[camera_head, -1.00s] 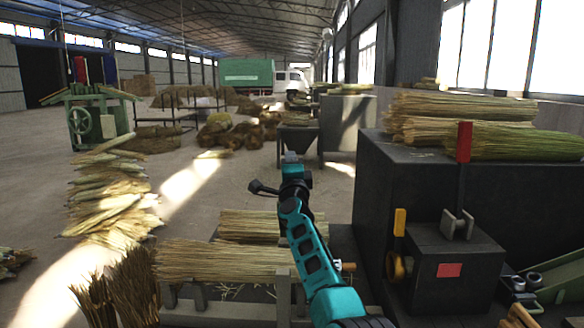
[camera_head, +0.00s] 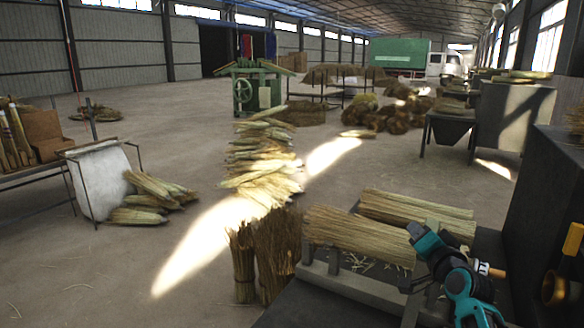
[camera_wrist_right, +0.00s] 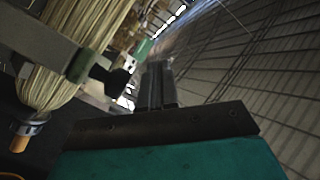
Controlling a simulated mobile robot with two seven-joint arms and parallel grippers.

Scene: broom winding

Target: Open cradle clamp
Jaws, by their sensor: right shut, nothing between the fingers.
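A straw broom head (camera_head: 350,235) lies in a grey cradle (camera_head: 352,290) on the dark bench at lower right. Its bound end and orange handle (camera_head: 490,270) show just past my right arm. In the right wrist view, a grey bar (camera_wrist_right: 50,40) crosses the straw (camera_wrist_right: 60,75). A black knob-like part (camera_wrist_right: 112,79) stands at the bar's end, probably the clamp. My right gripper (camera_head: 414,229) is above the cradle's right part, shut and empty. Its fingers (camera_wrist_right: 157,85) are beside the black part, apart from it. My arm hides part of the cradle. My left gripper is not in view.
A second straw bundle (camera_head: 415,210) lies behind the first. A dark machine block (camera_head: 548,215) with a yellow lever stands close at right. Upright dark bundles (camera_head: 263,255) and a straw pile (camera_head: 262,165) stand left of the bench. The floor further left is mostly open.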

